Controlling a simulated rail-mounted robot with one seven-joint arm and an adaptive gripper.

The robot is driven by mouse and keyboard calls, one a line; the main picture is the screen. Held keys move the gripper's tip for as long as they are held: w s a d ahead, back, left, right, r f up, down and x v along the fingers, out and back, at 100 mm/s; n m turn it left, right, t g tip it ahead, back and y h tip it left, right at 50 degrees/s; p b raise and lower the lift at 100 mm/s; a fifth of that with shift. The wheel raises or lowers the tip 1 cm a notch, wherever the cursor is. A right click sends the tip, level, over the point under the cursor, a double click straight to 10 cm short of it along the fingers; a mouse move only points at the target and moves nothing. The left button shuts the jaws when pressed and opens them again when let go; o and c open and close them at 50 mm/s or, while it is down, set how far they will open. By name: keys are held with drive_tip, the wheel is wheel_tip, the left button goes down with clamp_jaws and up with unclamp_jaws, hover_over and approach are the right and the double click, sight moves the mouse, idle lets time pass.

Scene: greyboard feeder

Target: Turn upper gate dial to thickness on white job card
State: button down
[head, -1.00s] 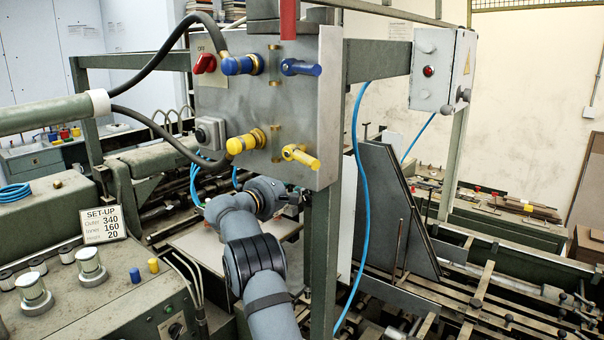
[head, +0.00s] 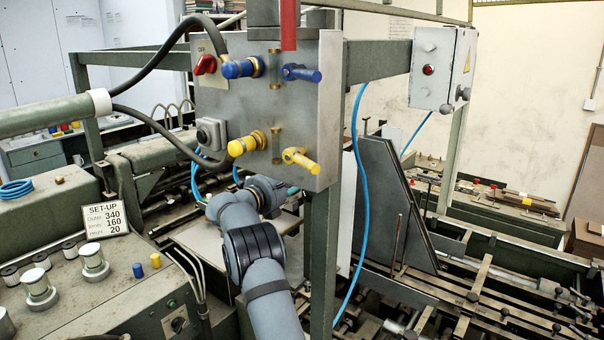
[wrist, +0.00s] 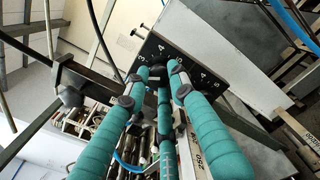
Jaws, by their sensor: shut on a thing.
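In the wrist view, my gripper (wrist: 161,74) has its teal fingers shut on a dark knob in front of a black dial plate (wrist: 205,62). White numerals ring the plate, with a 3 and a 4 on the left and more at the right; the fingers hide much of the knob, and I cannot tell its setting. In the head view, my wrist and a bit of teal finger show below the grey panel; the dial is hidden there. A white card (head: 103,217) headed SET-UP reads 340, 160 and 20; I see no thickness line on it.
The grey panel (head: 230,105) carries blue valves (head: 243,68), yellow valves (head: 248,143) and a red switch (head: 205,64) above my wrist. A green post and a blue hose (head: 358,200) stand right of my arm. A scale strip (wrist: 199,158) lies below the fingers.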

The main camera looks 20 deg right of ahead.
drive_tip(key=c, duration=1.5)
unclamp_jaws()
drive_tip(key=shift+o, duration=0.2)
drive_tip(key=shift+a, duration=0.1)
drive_tip(key=v, duration=1.2)
drive_tip(key=shift+f, duration=0.1)
drive_tip(key=x, duration=1.2)
